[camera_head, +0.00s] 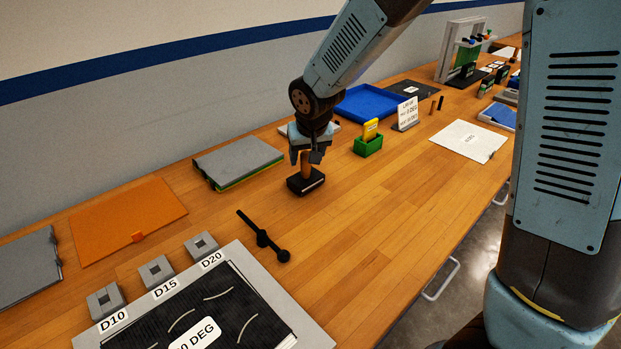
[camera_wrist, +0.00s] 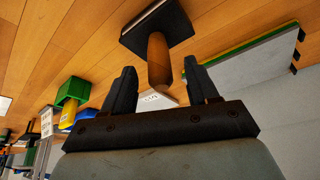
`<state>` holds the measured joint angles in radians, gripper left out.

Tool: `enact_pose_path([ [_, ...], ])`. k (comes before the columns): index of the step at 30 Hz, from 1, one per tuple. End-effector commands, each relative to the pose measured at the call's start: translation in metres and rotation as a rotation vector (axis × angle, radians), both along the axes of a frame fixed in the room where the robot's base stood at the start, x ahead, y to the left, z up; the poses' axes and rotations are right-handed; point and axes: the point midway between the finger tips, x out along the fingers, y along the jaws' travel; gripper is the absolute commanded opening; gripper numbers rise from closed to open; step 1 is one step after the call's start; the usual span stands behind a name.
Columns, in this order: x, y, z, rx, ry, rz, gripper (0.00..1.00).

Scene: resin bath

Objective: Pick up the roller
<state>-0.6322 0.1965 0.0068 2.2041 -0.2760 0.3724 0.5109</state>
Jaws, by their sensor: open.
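A tool with an upright wooden handle (camera_head: 305,168) and a dark rectangular block (camera_head: 304,184) at its foot stands on the workbench; it looks like the roller, but no rolling part shows clearly. In the wrist view its tapered wooden handle (camera_wrist: 158,58) points toward my gripper, with the dark block (camera_wrist: 152,28) beyond. My gripper (camera_head: 306,157) is open right above the tool. In the wrist view the two fingers of my gripper (camera_wrist: 160,76) stand on either side of the handle's end, with gaps visible on both sides. The head view partly hides the handle's top.
A grey slab (camera_head: 238,160) lies to the left and a green box (camera_head: 368,145) with a yellow block to the right. Bare wood surrounds the tool toward the front right.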

Motion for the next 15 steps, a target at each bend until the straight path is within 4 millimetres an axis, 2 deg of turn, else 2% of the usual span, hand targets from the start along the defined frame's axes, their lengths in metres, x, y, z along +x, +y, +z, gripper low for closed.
enact_pose_path([
  [7, 0.011, 0.004, -0.029, -0.002, 0.002, 0.001, 0.59],
  [15, 0.015, 0.005, -0.038, -0.001, 0.001, -0.001, 0.59],
])
